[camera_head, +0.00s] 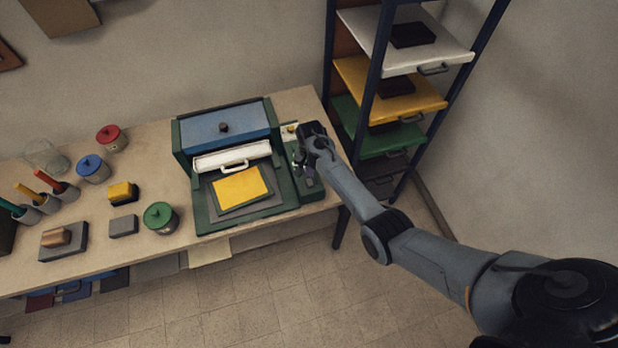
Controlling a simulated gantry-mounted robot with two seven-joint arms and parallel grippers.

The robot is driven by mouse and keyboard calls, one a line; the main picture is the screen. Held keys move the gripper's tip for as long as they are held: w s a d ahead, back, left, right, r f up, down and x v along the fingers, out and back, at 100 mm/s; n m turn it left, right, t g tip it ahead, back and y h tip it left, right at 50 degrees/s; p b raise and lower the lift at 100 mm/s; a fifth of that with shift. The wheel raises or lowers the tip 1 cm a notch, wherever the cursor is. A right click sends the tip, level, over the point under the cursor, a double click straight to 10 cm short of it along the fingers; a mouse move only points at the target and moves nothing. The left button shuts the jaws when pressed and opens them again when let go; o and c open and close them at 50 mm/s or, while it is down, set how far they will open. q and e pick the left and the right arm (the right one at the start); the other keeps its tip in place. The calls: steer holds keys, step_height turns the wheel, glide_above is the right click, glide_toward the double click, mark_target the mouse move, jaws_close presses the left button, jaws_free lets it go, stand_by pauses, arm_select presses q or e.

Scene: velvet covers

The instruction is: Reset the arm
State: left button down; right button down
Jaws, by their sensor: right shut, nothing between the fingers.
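My right arm (425,250) reaches in from the lower right. Its gripper (304,172) is shut and empty, over the right side of the green machine (235,216), by its side panel. I cannot tell whether it touches the panel. The machine has a blue top (225,128) with a dark knob and a white bar with a handle (232,158). A yellow sheet (240,188) lies on a grey plate on the machine's bed. My left gripper is not in view.
A rack (372,110) with white, yellow and green trays stands right of the table (155,250). Green (160,218), blue (93,169) and red (111,138) lidded jars, a yellow-topped block (123,192) and a grey block (123,226) stand left. Floor (290,290) in front is clear.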

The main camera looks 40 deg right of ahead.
steer(key=shift+r, duration=0.35)
steer(key=shift+s+f, duration=0.1)
steer(key=shift+f, duration=0.05)
steer(key=s+f+g+p, duration=0.1)
steer(key=s+f, duration=0.3)
steer(key=s, duration=0.4)
steer(key=s+f+n+g+h+p, duration=0.1)
steer(key=s+f, duration=0.3)
steer(key=s, duration=0.4)
steer(key=s+f+g+p, duration=0.1)
steer(key=s+f, duration=0.3)
steer(key=s, duration=0.4)
steer(key=s+a+r+n+t+p, duration=0.1)
steer(key=s+a+r+n+t, duration=0.2)
steer(key=s+a+r+n, duration=0.6)
steer(key=w+a+r+n+t, duration=0.1)
steer(key=a+r, duration=0.1)
steer(key=r, duration=0.7)
steer(key=w+a+r+n+t+y, duration=0.1)
steer(key=a+r+t, duration=0.1)
steer(key=r, duration=0.8)
steer(key=shift+w+a+r+t, duration=0.15)
steer(key=shift+a+r+t, duration=0.15)
steer(key=shift+a, duration=0.55)
